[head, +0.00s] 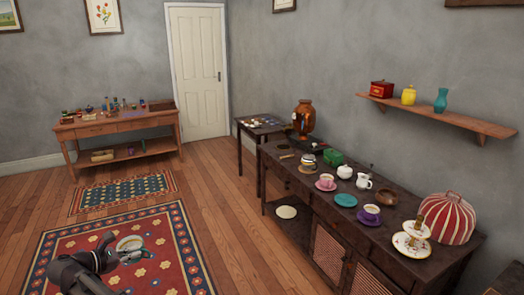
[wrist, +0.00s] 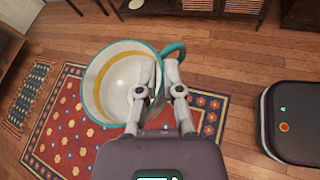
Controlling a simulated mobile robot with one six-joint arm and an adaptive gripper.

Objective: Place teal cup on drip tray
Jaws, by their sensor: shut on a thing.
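The teal cup (wrist: 118,85) fills the upper middle of the wrist view, its mouth facing the camera. It has a teal rim and handle and a white inside with a yellow band. My gripper (wrist: 161,70) is shut on it at the handle side; the fingers hide part of the handle. In the head view the cup (head: 130,243) is at the lower left, held above the patterned red rug, far from the dark sideboard. A dark flat piece (head: 300,141) lies below the copper urn (head: 303,116) on the sideboard; I cannot tell for sure that it is the drip tray.
The sideboard (head: 408,212) carries a teal disc (head: 345,200), cups on saucers, a white jug (head: 363,181), a tiered stand (head: 412,239) and a striped red cosy (head: 446,218). A small side table (head: 241,131) adjoins it. Wooden floor (head: 225,205) lies clear between rug and sideboard.

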